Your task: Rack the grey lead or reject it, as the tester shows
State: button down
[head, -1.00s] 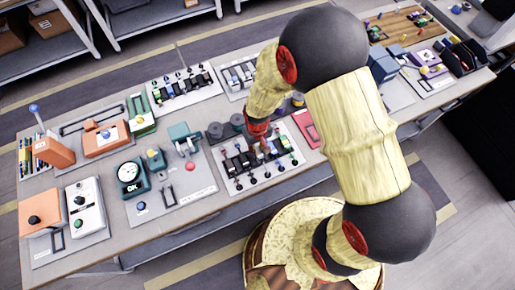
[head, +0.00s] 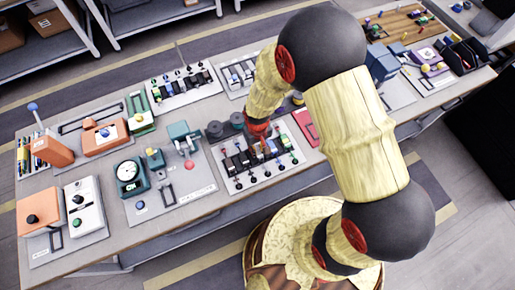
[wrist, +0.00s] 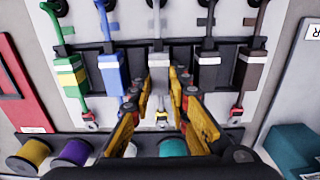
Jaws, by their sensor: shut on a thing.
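In the wrist view, the grey lead (wrist: 158,62) is in the middle of a row of leads, and its lower end shows a small plug tip. My gripper (wrist: 157,92) has its yellow fingers on both sides of the grey lead, shut on it. The lead lies over the black bar of the rack (wrist: 185,52); I cannot tell whether it is seated. In the head view, my gripper (head: 260,136) is down at this rack, mostly hidden by my arm. The teal tester (head: 131,176) with a round white dial stands to the left; its lettering is too small to read.
In the wrist view, a green lead (wrist: 70,75) and a blue lead (wrist: 111,75) flank the left, black (wrist: 206,72) and dark brown (wrist: 249,70) leads the right. Several spools (wrist: 73,152) stand close by. A teal press-like device (head: 184,138) is left of the rack in the head view.

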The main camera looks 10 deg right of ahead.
jog(key=c, duration=1.6)
grip_release()
notch_tip(320, 180, up, 12)
